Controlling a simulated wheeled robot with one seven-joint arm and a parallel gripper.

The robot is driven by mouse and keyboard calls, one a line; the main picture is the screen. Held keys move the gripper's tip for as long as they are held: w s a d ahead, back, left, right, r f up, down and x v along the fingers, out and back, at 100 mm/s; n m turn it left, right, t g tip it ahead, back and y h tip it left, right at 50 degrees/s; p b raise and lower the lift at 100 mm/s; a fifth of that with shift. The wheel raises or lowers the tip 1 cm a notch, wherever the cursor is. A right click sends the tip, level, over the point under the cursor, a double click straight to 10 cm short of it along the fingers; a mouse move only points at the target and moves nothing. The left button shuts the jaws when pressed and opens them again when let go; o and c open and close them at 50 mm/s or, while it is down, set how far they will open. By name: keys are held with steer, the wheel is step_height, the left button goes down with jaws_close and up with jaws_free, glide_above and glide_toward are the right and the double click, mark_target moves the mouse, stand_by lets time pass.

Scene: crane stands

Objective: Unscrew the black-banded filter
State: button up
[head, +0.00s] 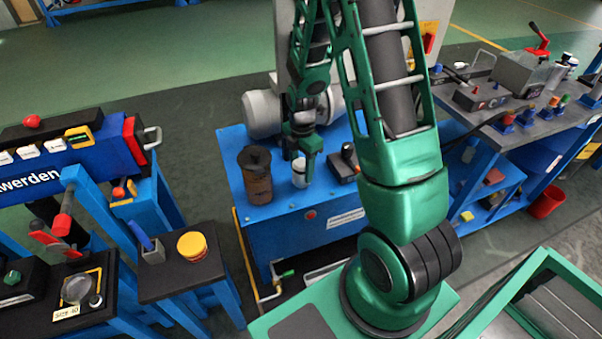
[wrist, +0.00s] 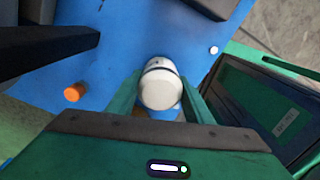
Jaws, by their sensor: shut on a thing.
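The black-banded filter (wrist: 160,86) is a white cylinder with a thin dark band in the wrist view. In the head view the white filter (head: 299,176) stands upright at the top of the blue power unit (head: 290,228), partly hidden by my gripper. My gripper (head: 304,162) comes down on it from above. In the wrist view the green fingers (wrist: 159,95) lie along both sides of the filter and are shut on it. The filter's lower end and its seat are hidden.
A brown see-through canister (head: 257,178) with a black cap stands close left of the filter. A black block (head: 345,165) is close on its right. A grey motor (head: 262,113) sits behind. A workbench (head: 520,118) is at right.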

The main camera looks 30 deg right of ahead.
steer(key=n, duration=0.5)
steer(key=shift+a, duration=0.1)
steer(key=n, duration=0.5)
stand_by(0.3)
steer(key=o, duration=1.4)
steer(key=shift+c, duration=1)
